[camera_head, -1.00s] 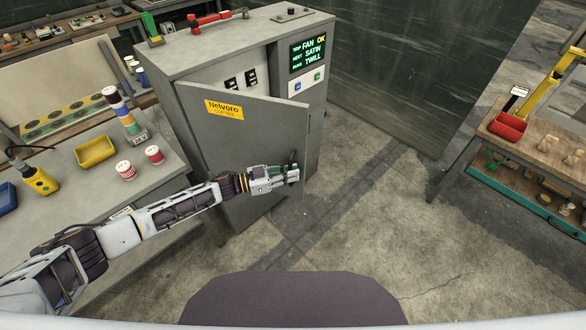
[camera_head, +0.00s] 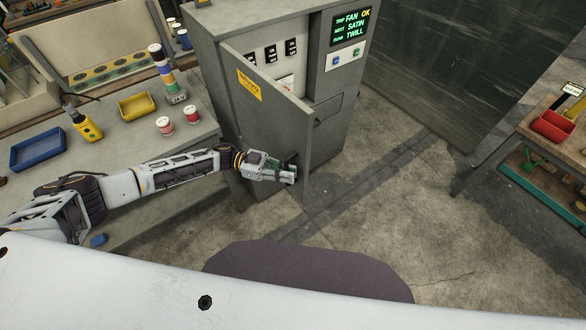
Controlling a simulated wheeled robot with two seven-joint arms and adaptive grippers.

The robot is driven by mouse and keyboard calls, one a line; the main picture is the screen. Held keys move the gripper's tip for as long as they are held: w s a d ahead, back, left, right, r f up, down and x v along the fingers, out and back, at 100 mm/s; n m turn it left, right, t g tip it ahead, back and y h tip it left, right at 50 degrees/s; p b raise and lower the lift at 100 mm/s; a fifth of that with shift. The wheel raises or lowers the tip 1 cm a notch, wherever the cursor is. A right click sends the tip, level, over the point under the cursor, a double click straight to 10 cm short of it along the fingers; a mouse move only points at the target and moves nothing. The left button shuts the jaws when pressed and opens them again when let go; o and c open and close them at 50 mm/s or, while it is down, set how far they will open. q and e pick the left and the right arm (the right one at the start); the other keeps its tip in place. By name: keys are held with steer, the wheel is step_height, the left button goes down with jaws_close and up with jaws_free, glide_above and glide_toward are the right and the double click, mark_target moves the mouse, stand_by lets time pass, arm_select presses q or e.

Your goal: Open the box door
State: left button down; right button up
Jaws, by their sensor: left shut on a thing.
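The box (camera_head: 205,22) is a tall grey cabinet with a lit screen (camera_head: 352,22) at its upper right. Its grey door (camera_head: 262,122), with a yellow label, stands ajar, swung out toward me, hinged on the left. Switches (camera_head: 271,54) show in the opening behind it. My left gripper (camera_head: 291,175) is shut at the door's free edge, low on the right side, on what looks like the door's handle, which the fingers mostly hide. My right gripper is not in view.
A workbench (camera_head: 120,150) on the left carries a yellow tray (camera_head: 137,106), a blue tray (camera_head: 38,149), a yellow device (camera_head: 86,125) and thread spools (camera_head: 164,126). Another bench with a red bin (camera_head: 552,126) stands at the right. The floor (camera_head: 400,190) between is clear.

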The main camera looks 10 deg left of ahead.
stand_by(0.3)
arm_select(q)
steer(key=c, duration=1.8)
jaws_free()
steer(key=shift+o, duration=0.2)
steer(key=shift+a, duration=0.2)
steer(key=w+a, duration=0.2)
steer(key=a, duration=0.9)
steer(key=shift+a, duration=0.3)
